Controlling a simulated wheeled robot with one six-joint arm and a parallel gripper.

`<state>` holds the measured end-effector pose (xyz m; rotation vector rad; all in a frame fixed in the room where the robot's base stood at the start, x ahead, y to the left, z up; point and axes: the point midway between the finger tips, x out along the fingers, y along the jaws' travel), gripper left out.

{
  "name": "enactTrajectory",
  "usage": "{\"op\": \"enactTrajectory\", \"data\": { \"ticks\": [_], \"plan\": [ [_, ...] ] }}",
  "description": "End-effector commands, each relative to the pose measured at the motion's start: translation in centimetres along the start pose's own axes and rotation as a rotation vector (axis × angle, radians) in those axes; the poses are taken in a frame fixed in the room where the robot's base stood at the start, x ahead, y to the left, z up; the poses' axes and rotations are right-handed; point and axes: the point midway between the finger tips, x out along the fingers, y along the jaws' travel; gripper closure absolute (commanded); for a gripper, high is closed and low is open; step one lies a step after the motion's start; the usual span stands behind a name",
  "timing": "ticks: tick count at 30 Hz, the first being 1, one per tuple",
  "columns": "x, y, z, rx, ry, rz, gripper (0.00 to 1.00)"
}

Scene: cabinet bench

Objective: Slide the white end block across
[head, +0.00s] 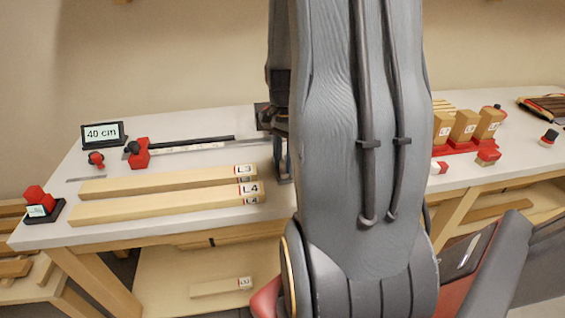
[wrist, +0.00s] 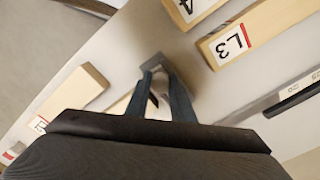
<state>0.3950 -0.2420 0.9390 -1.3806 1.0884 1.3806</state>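My gripper (head: 283,172) hangs over the bench just left of my arm, close to the right ends of the long boards. In the wrist view its two bluish fingers (wrist: 160,78) point at the bench top beside the L3 board (wrist: 245,38). Their tips are close together, with a small grey shape at the ends; I cannot tell whether they hold anything. I cannot pick out a white end block for certain. The black rail with a white scale (head: 195,147) carries a red block (head: 140,153) at its left end. My arm hides the bench's middle.
The L4 board (head: 165,205) lies in front of the L3 board (head: 160,181). A 40 cm display (head: 103,134) stands at the back left. Upright wooden blocks (head: 465,127) stand in a red holder at right. A red and white piece (head: 438,167) lies right of my arm.

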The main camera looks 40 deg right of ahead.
Motion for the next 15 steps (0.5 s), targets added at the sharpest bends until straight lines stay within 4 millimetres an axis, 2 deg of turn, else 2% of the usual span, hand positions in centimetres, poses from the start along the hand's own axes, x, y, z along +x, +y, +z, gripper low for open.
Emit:
{"op": "enactTrajectory", "data": {
  "ticks": [15],
  "plan": [
    [0.0, -1.5, -1.5, 0.000, 0.000, 0.000, 0.91]
  ]
}}
